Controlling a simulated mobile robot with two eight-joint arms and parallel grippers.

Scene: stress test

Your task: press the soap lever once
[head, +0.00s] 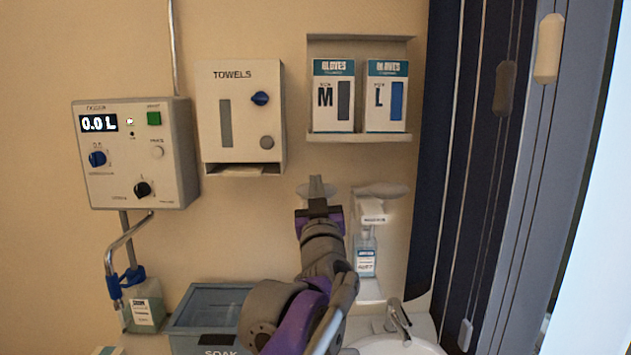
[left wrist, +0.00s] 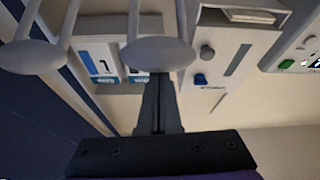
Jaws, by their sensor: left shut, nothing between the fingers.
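Two wall levers with pale oval paddles show side by side in the head view: a left lever (head: 316,187) and a right lever (head: 381,190). A bottle with blue liquid (head: 366,256) hangs under the right one; whatever is under the left one is hidden behind my arm. My left gripper (head: 318,206) is shut and empty, right at the left paddle. In the left wrist view, turned upside down, the shut fingers (left wrist: 159,98) point at that paddle (left wrist: 160,54), which hides their tips; I cannot tell whether they touch. The other paddle (left wrist: 32,57) is apart from them. My right gripper is not in view.
A towel dispenser (head: 211,118) and a shelf (head: 360,137) with glove boxes M (head: 323,95) and L (head: 375,94) are on the wall above. A control box (head: 175,165) is left. A soak tub (head: 185,320) and a sink (head: 420,348) are below. Dark panels stand right.

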